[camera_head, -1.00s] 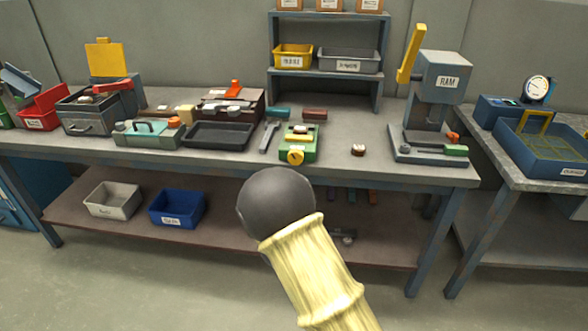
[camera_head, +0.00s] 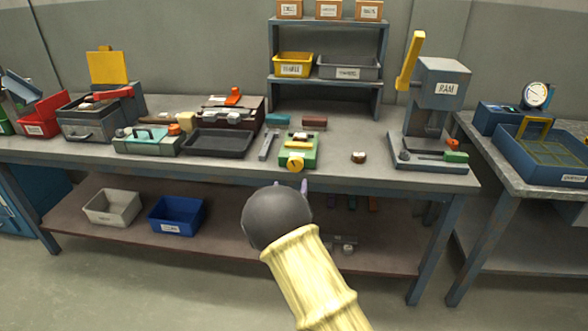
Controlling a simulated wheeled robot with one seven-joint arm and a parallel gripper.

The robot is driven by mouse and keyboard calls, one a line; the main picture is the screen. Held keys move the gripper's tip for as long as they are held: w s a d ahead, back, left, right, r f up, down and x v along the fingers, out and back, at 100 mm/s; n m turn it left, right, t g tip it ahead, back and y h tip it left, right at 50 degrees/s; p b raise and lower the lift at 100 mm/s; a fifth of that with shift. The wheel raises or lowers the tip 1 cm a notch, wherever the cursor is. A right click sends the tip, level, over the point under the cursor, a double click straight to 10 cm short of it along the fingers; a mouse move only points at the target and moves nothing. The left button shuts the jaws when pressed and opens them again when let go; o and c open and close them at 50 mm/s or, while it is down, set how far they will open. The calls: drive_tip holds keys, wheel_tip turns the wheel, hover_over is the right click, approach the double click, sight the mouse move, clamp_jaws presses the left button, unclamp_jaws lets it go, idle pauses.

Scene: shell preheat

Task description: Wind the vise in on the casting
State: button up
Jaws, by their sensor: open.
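A small green vise (camera_head: 311,153) with a yellow round knob (camera_head: 296,166) on its front sits near the bench's front edge. A pale piece (camera_head: 301,136), which looks like the casting, lies on top of it between its jaws; I cannot tell whether the jaws touch it. My gripper (camera_head: 291,186) is mostly hidden behind the dark ball of my wrist. Only two fingertips show, apart and empty, just below and in front of the knob, not visibly touching it.
A grey wrench-like tool (camera_head: 268,146) lies left of the vise and a small brown round part (camera_head: 358,157) to its right. A black tray (camera_head: 218,146) stands further left. The RAM press (camera_head: 440,85) stands at right. A shelf rack (camera_head: 325,75) rises behind.

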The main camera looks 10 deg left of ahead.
sight(295, 166)
drive_tip(key=w, duration=1)
drive_tip(key=shift+w+d, duration=0.2)
drive_tip(key=shift+w, duration=0.2)
drive_tip(key=c, duration=1)
